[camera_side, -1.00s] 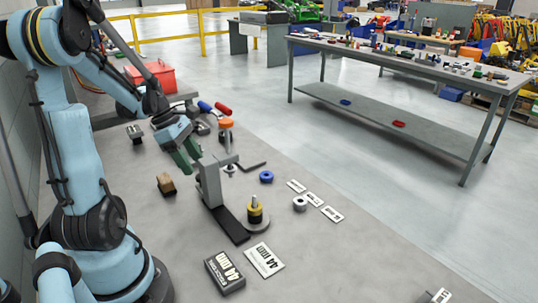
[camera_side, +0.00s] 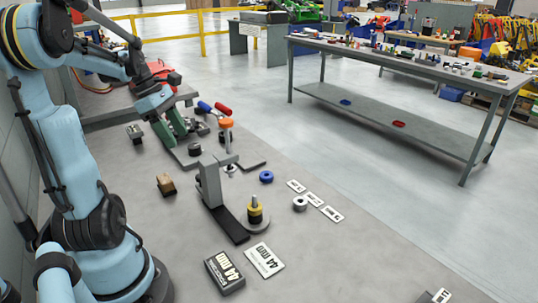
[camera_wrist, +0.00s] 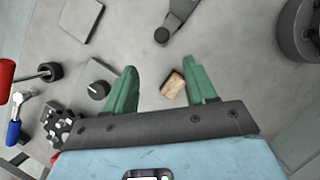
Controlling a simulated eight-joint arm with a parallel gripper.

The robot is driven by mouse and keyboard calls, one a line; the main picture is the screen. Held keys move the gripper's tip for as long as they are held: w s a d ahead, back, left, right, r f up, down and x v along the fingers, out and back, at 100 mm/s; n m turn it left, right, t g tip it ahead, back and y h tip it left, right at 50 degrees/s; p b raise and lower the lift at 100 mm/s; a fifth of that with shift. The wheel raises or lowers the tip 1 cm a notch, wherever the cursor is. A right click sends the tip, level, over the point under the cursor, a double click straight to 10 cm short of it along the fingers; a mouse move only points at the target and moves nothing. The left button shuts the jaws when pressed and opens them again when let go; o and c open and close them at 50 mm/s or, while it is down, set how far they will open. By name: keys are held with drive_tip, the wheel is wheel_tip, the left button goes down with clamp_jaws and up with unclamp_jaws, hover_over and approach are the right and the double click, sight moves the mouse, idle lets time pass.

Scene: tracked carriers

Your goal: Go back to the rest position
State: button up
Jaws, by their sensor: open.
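My gripper (camera_side: 176,139) is in the left-middle of the side view, raised behind the grey stand (camera_side: 210,182). Its two green fingers also show in the wrist view (camera_wrist: 160,68). They are apart, with nothing held between them. A wooden block (camera_side: 166,184) lies on the surface in front of my gripper in the side view. In the wrist view the block (camera_wrist: 173,85) shows between the fingers, beyond them.
A blue ring (camera_side: 266,176), a grey ring (camera_side: 300,203) and white label cards (camera_side: 314,199) lie right of the stand. A 44 mm box (camera_side: 224,273) and card (camera_side: 264,261) are in front. Red- and blue-handled tools (camera_side: 214,109) lie close behind my gripper.

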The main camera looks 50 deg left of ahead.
drive_tip(key=w+d+r+m+t+y, duration=0.2)
drive_tip(key=w+d+r+m+y, duration=0.1)
drive_tip(key=w+d+m, duration=0.45)
drive_tip(key=w+d+r+m+t+y, duration=0.1)
drive_tip(key=w+d+r+m+y, duration=0.2)
drive_tip(key=w+m, duration=0.65)
drive_tip(key=s+d+f+m+h, duration=0.1)
drive_tip(key=s+d+f+m, duration=0.1)
drive_tip(key=d, duration=0.3)
drive_tip(key=s+d+f+m+h, duration=0.1)
drive_tip(key=s+d+f+m, duration=0.2)
drive_tip(key=s+d+m, duration=0.1)
drive_tip(key=s+d+f+m+t, duration=0.1)
drive_tip(key=s+d+f+m, duration=0.1)
drive_tip(key=d, duration=0.4)
drive_tip(key=shift+s+d+f+m+h, duration=0.35)
drive_tip(key=shift+s+m, duration=0.3)
drive_tip(key=shift+m, duration=0.35)
